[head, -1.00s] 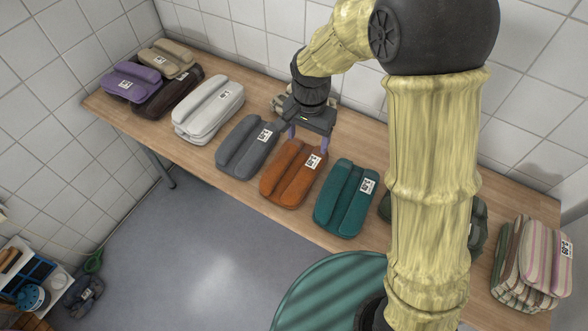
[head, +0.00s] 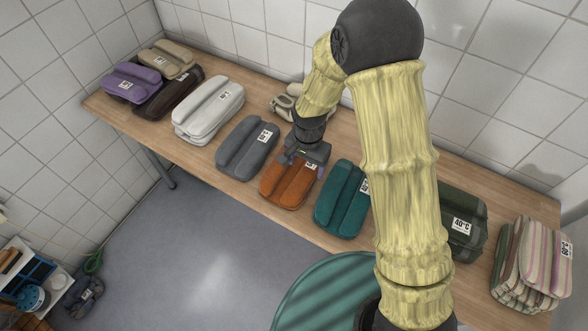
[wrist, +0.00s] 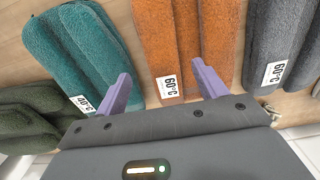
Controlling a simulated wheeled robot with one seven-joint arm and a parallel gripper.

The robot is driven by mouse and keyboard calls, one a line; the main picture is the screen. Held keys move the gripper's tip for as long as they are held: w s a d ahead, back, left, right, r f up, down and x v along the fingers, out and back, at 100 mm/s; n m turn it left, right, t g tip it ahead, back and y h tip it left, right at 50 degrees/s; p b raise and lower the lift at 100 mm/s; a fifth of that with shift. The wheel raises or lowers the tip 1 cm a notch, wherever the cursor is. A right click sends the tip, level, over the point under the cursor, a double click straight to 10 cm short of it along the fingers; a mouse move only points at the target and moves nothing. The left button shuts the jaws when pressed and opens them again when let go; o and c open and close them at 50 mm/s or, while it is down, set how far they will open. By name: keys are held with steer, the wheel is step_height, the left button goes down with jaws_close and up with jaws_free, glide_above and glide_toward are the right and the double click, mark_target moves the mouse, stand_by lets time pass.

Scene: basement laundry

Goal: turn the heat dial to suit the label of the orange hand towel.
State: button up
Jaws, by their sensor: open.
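The orange hand towel (head: 289,186) lies folded on the wooden table between the grey and teal towels. My gripper (head: 304,166) is over its far end and partly hides its label in the head view. In the wrist view the orange towel (wrist: 184,42) runs up between the two purple fingers of my gripper (wrist: 163,84). The fingers are apart with nothing held between them. The towel's white label (wrist: 170,87) shows there and appears to read 60°C. No heat dial is visible in either view.
A grey towel (head: 247,146) and a teal towel (head: 341,200) flank the orange one. White, purple, dark and tan towels lie at the left; green and striped ones at the right. A green round thing (head: 330,290) stands in front of the table. Tiled walls close off the back.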

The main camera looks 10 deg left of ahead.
mark_target(306, 174)
steer(key=shift+w+f, duration=0.15)
steer(key=shift+f, duration=0.05)
step_height(306, 174, down, 5)
steer(key=shift+w+r+p, duration=0.1)
steer(key=shift+w+p, duration=0.05)
steer(key=shift+p, duration=0.15)
stand_by(0.3)
steer(key=c, duration=1.3)
step_height(306, 174, up, 10)
steer(key=shift+r, duration=0.1)
steer(key=shift+c, duration=0.2)
steer(key=shift+w, duration=0.1)
